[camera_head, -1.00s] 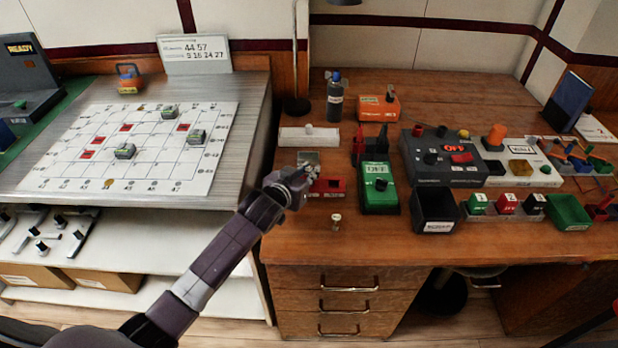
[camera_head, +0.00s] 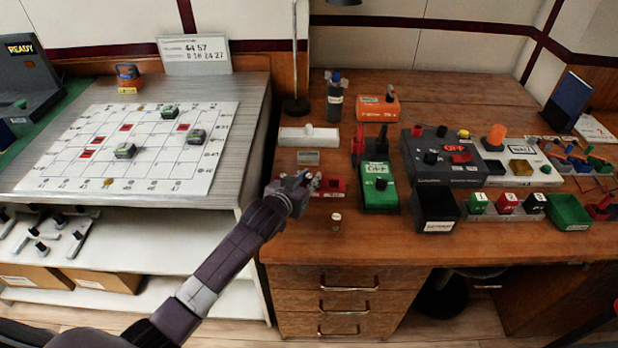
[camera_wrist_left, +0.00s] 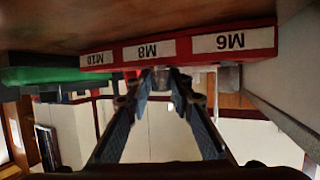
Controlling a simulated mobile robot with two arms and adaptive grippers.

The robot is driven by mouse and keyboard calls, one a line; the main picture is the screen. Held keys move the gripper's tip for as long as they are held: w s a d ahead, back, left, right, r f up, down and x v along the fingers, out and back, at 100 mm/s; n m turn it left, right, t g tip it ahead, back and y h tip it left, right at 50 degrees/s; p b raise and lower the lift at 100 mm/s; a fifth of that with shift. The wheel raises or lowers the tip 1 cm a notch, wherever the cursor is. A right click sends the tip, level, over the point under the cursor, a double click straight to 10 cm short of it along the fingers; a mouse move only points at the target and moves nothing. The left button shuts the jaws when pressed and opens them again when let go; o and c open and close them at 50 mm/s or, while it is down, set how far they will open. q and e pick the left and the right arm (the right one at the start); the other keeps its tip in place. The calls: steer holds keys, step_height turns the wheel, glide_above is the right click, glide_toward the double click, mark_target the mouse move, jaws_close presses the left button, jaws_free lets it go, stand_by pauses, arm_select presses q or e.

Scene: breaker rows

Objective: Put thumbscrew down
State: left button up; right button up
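My left gripper (camera_head: 306,184) is low over the desk at the left end of a small red tray (camera_head: 337,191). In the left wrist view the red tray (camera_wrist_left: 272,42) shows upside down, with labels M10, M8 and M6. There the two fingers (camera_wrist_left: 161,78) converge on a small grey metal piece, which looks like the thumbscrew (camera_wrist_left: 161,83), close by the M8 label. The tray hides whether it touches anything. A small pale-headed screw-like piece (camera_head: 336,220) stands on the desk in front of the tray. My right gripper is out of view.
A green tester (camera_head: 379,197) stands right of the red tray, with a black bin (camera_head: 436,213) beyond. A grey plate (camera_head: 308,157) and white box (camera_head: 309,136) lie behind the gripper. The desk's front left corner is mostly clear.

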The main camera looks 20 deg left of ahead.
arm_select(q)
steer(key=shift+o, duration=0.3)
steer(key=shift+s+f, duration=0.25)
steer(key=shift+f, duration=0.55)
steer(key=shift+r, duration=0.15)
steer(key=v, duration=0.3)
steer(key=r+v, duration=0.1)
steer(key=v, duration=0.7)
steer(key=shift+w+r+p, duration=0.15)
steer(key=shift+w+p, duration=0.2)
steer(key=shift+p, duration=0.05)
steer(key=shift+s+a+r, duration=0.15)
steer(key=shift+s+r, duration=0.15)
steer(key=shift+s, duration=0.3)
